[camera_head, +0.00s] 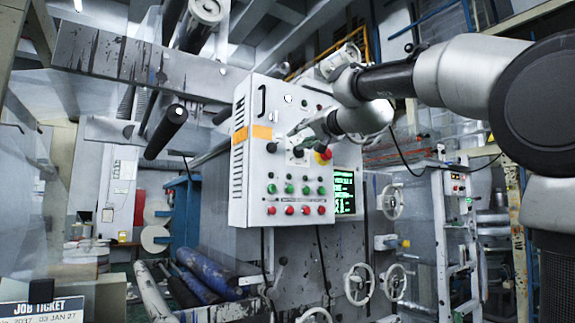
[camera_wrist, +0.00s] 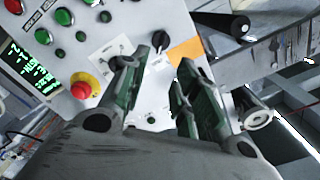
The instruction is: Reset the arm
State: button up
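My arm reaches in from the right in the head view, and my gripper (camera_head: 298,130) is in front of the white control box (camera_head: 240,190). In the wrist view my gripper (camera_wrist: 164,65) has its two dark green-grey fingers apart, with bare panel between them. It is open and empty. A black rotary knob (camera_wrist: 160,40) shows just beyond the fingertips. A red mushroom button (camera_wrist: 81,90) on a yellow ring lies left of the fingers; it also shows in the head view (camera_head: 326,154). Whether a fingertip touches the panel cannot be told.
Green and red buttons (camera_head: 290,188) line the lower box. A green-text screen (camera_head: 345,191) is at its right. Handwheels (camera_head: 359,283) stand below right. A dark roller end (camera_head: 166,131) juts out at left. A job ticket (camera_head: 40,308) shows at lower left.

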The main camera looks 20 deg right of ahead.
jog(key=s+d+f+n+g+h, duration=0.1)
jog(key=s+f+n+g, duration=0.15)
jog(key=f, duration=0.85)
jog(key=s+d+f+n+g+h, duration=0.1)
jog(key=s+f+g, duration=0.25)
jog(key=f, duration=0.75)
jog(key=s+d+f+n+g+h, duration=0.1)
jog(key=s+d+f+g, duration=0.2)
jog(key=s+f, duration=1)
jog(key=s+d+f+n+g+h, duration=0.1)
jog(key=s+d+f+g, duration=0.3)
jog(key=s+f, duration=0.9)
jog(key=shift+s+d+f+h, duration=0.15)
jog(key=shift+d+f+h, duration=0.1)
jog(key=shift+d+h, duration=0.5)
